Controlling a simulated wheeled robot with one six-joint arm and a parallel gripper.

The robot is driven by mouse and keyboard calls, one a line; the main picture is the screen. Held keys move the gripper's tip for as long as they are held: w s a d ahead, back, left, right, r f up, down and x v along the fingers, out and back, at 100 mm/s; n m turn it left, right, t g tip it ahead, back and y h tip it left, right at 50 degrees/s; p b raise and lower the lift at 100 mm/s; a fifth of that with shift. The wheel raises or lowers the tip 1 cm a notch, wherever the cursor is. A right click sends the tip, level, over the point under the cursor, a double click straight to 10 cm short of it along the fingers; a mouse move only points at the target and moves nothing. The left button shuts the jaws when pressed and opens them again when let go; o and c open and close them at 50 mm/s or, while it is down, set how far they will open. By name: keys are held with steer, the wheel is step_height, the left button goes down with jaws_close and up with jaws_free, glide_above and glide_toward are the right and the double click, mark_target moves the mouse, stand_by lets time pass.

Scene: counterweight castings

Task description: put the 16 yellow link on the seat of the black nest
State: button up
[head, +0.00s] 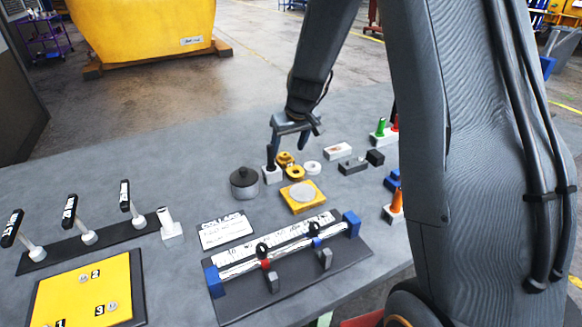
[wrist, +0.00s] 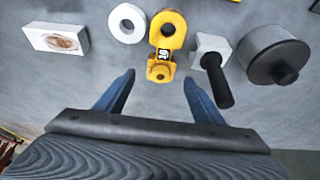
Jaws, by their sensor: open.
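The yellow link (wrist: 172,28) lies on the table, with a ring at one end, a smaller yellow end and a black-and-white label too small to read surely. In the head view the link (head: 285,159) is partly hidden near my gripper. My gripper (head: 293,138) is open and empty above it. In the wrist view the smaller end shows between the fingertips of my gripper (wrist: 159,80), with a gap on both sides.
A grey lidded pot (head: 244,183) stands beside the black post. A white ring (head: 312,168), a yellow plate with a grey disc (head: 302,197) and several small blocks lie nearby. A rack with blue ends (head: 352,222) is in front. Bare table lies behind the link.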

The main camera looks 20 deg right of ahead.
mark_target(286, 156)
steer(key=shift+p+x, duration=0.7)
steer(key=shift+x, duration=1.45)
steer(key=shift+s, duration=0.1)
jaws_close()
